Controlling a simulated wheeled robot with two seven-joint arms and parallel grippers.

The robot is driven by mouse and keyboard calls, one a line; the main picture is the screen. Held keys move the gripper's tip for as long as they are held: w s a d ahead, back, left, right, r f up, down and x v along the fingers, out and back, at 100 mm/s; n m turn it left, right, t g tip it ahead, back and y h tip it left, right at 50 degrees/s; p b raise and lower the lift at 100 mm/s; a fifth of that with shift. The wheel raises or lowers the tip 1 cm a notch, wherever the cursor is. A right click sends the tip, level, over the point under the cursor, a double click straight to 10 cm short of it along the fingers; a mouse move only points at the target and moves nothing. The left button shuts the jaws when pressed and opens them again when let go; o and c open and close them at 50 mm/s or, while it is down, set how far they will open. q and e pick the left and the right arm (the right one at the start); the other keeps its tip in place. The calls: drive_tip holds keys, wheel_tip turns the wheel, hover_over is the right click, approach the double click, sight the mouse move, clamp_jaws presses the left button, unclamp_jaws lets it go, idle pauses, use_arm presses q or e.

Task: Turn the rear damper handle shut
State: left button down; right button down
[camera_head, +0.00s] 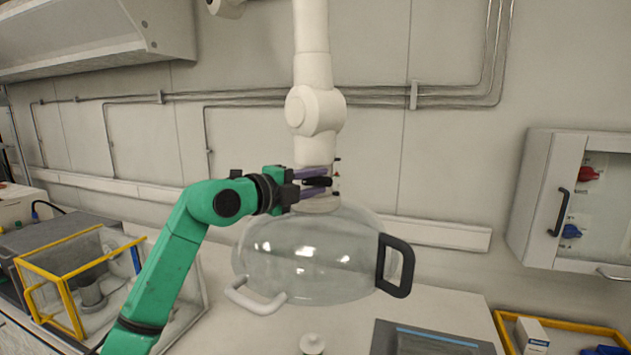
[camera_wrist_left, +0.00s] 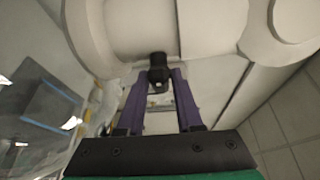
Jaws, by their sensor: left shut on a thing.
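A white extraction arm (camera_head: 315,105) hangs down to a clear dome hood (camera_head: 305,262). The small black damper handle (camera_head: 318,182) is on the collar just above the dome. My left gripper (camera_head: 327,182), with purple fingers, reaches it from the left and is shut on it. In the left wrist view, the black handle (camera_wrist_left: 158,66) sits between the tips of the purple fingers (camera_wrist_left: 161,77), against the white duct (camera_wrist_left: 205,28). The fingers partly cover the handle in the head view, so its exact angle is hard to tell. My right gripper is not in view.
The dome has a black side handle (camera_head: 396,266) and a white front handle (camera_head: 252,300). A yellow-framed clear box (camera_head: 75,235) stands at left. A wall cabinet (camera_head: 540,195) hangs at right. A dark panel (camera_head: 430,341) and a yellow-edged tray (camera_head: 505,333) lie at front right.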

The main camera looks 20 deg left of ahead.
use_arm(q)
drive_tip(key=shift+r+m+g+y+p, duration=0.15)
drive_tip(key=shift+m+g+y+p, duration=0.15)
drive_tip(key=shift+m+g+p, duration=0.25)
drive_tip(key=shift+m+g+y, duration=0.65)
drive_tip(key=shift+m+y, duration=0.05)
drive_tip(key=shift+m, duration=0.05)
drive_tip(key=shift+m+g+y, duration=0.8)
drive_tip(key=shift+y, duration=0.2)
drive_tip(key=m+g+y, duration=0.1)
drive_tip(key=y, duration=0.1)
drive_tip(key=shift+d+m+y, duration=0.1)
drive_tip(key=shift+m+y, duration=0.2)
drive_tip(key=m+g+y, duration=0.2)
drive_tip(key=y, duration=0.2)
drive_tip(key=c, duration=0.7)
unclamp_jaws()
drive_tip(key=shift+a+f, duration=0.2)
